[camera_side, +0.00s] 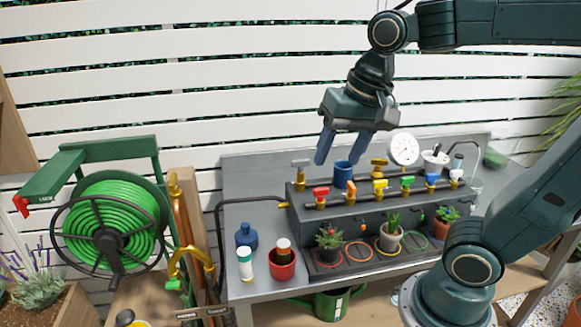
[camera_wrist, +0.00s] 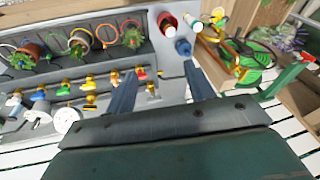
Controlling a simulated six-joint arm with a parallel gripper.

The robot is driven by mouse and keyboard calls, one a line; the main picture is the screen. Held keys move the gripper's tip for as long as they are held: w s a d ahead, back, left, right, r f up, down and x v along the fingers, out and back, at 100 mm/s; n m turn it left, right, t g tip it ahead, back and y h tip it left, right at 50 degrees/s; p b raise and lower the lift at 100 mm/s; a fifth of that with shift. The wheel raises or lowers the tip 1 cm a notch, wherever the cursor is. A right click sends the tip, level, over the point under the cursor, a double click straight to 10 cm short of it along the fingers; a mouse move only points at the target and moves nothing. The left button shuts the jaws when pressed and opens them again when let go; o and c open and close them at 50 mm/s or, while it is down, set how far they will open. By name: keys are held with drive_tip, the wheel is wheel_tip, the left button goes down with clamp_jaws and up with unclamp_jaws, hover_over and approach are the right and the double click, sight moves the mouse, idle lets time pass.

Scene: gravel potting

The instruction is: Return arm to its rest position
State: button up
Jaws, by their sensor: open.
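My gripper (camera_side: 343,146) is open and empty in the side view. It hangs in the air above the dark valve box (camera_side: 345,215), with its blue fingers pointing down. In the wrist view my gripper (camera_wrist: 160,88) shows two fingers spread apart with nothing between them.
Several potted plants (camera_side: 329,239) stand on coloured rings before the box. Several coloured valves (camera_side: 379,187) and a round gauge (camera_side: 403,149) rise from it. A white bottle (camera_side: 245,264) and blue bottle (camera_side: 246,236) stand near the red pot. A green hose reel (camera_side: 110,225) is at left.

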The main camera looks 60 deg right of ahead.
drive_tip(key=s+f+n+t, duration=0.2)
drive_tip(key=s+n, duration=0.4)
drive_tip(key=n, duration=0.1)
drive_tip(key=shift+s+f, duration=0.15)
drive_tip(key=shift+f, duration=0.15)
